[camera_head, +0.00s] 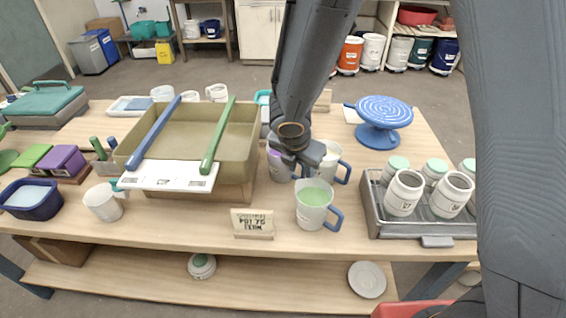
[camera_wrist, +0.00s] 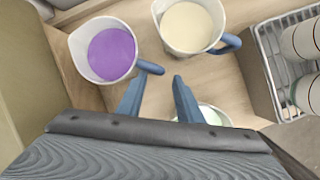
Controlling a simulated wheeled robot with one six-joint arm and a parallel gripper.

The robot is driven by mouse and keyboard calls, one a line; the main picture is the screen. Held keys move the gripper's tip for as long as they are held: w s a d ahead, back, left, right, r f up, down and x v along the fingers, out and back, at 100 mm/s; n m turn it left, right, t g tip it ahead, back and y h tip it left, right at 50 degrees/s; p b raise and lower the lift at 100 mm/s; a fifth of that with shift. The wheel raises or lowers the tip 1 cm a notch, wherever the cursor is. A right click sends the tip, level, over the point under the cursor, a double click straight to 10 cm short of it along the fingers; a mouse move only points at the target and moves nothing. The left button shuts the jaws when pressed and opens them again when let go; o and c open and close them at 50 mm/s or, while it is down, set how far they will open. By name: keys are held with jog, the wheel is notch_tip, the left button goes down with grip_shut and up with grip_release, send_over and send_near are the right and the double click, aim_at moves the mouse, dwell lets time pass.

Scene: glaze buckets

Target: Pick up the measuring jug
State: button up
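Three white jugs with blue handles stand close together on the wooden table. The front one (camera_head: 313,207) holds green liquid; its rim shows in the wrist view (camera_wrist: 213,114), partly hidden by my gripper. Another holds purple liquid (camera_wrist: 110,53) and stands behind it, partly hidden by my arm in the head view (camera_head: 279,168). The third holds cream liquid (camera_wrist: 187,26) and stands at the back right (camera_head: 328,160). I cannot tell which one is the measuring jug. My gripper (camera_wrist: 159,79) is open and empty, above the gap between the jugs, its fingers apart.
A tan basin (camera_head: 240,165) with a blue and a green stick across it stands left. A wire tray (camera_head: 375,208) with several white jars is right. A blue turntable (camera_head: 383,118) is behind. A small sign (camera_head: 252,222) stands at the front.

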aim_at(302, 174)
jog(key=b+x, duration=0.1)
jog(key=x, duration=0.3)
jog(key=shift+f, duration=0.1)
jog(key=shift+c, duration=0.5)
grip_shut()
dwell(0.9)
